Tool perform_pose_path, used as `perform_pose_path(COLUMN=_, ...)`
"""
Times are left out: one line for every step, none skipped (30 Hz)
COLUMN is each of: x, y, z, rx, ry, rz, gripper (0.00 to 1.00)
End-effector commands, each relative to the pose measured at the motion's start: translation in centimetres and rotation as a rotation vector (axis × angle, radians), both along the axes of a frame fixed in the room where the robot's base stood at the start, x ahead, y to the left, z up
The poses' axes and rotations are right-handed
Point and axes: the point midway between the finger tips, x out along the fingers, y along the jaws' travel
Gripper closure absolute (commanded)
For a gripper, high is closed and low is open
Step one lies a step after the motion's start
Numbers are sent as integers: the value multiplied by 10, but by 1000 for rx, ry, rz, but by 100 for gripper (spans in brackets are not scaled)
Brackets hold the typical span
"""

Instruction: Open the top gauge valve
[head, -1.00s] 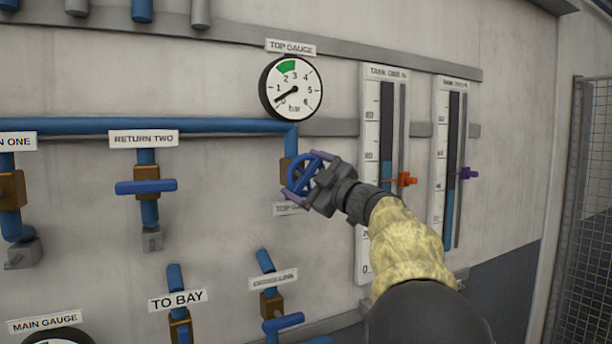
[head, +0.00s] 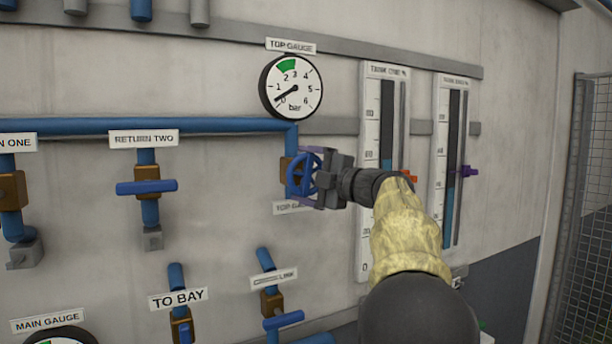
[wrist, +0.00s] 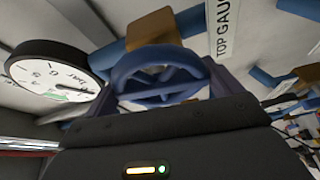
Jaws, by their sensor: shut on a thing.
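The top gauge valve has a blue spoked handwheel (head: 303,174) on a brass body (head: 287,166), below the blue pipe's right end. My gripper (head: 309,174) comes from the right and is shut on the handwheel, one finger above and one below it. In the wrist view the handwheel (wrist: 160,75) sits between the two purple fingers, with the brass body (wrist: 152,28) behind it. The top gauge (head: 291,87) is a white dial in bar above the valve, its needle pointing low left near 0. The "TOP GAUGE" label under the valve is partly hidden by my gripper.
Two tank gauges (head: 365,240) with orange and purple pointers stand just right of the valve, partly behind my arm. The return two valve (head: 146,187) with a blue lever is to the left. More valves (head: 283,321) sit below. A mesh fence (head: 590,200) stands far right.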

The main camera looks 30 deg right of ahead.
Motion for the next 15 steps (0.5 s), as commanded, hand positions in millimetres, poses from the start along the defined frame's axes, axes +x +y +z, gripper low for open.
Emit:
perform_pose_path(x=1, y=0, z=-2, rx=0, ry=3, rz=1, gripper=32)
perform_pose_path(x=1, y=0, z=-2, rx=0, ry=3, rz=1, gripper=32)
perform_pose_path(x=1, y=0, z=-2, rx=0, ry=3, rz=1, gripper=32)
perform_pose_path(x=1, y=0, z=-2, rx=0, ry=3, rz=1, gripper=32)
perform_pose_path(x=1, y=0, z=-2, rx=0, ry=3, rz=1, gripper=32)
perform_pose_path(x=1, y=0, z=-2, rx=1, ry=4, rz=1, gripper=32)
perform_pose_path(x=1, y=0, z=-2, rx=1, ry=4, rz=1, gripper=32)
perform_pose_path(x=1, y=0, z=-2, rx=1, ry=4, rz=1, gripper=3)
perform_pose_path(x=1, y=0, z=-2, rx=1, ry=4, rz=1, gripper=0)
perform_pose_path(x=0, y=0, z=-2, rx=1, ry=3, rz=0, gripper=0)
perform_pose_path(x=0, y=0, z=-2, rx=1, ry=3, rz=0, gripper=0)
perform_pose_path(x=0, y=0, z=-2, rx=1, ry=3, rz=0, gripper=0)
perform_pose_path(x=0, y=0, z=-1, rx=1, ry=2, rz=0, gripper=0)
perform_pose_path(x=0, y=0, z=-1, rx=1, ry=2, rz=0, gripper=0)
perform_pose_path(x=0, y=0, z=-1, rx=1, ry=2, rz=0, gripper=0)
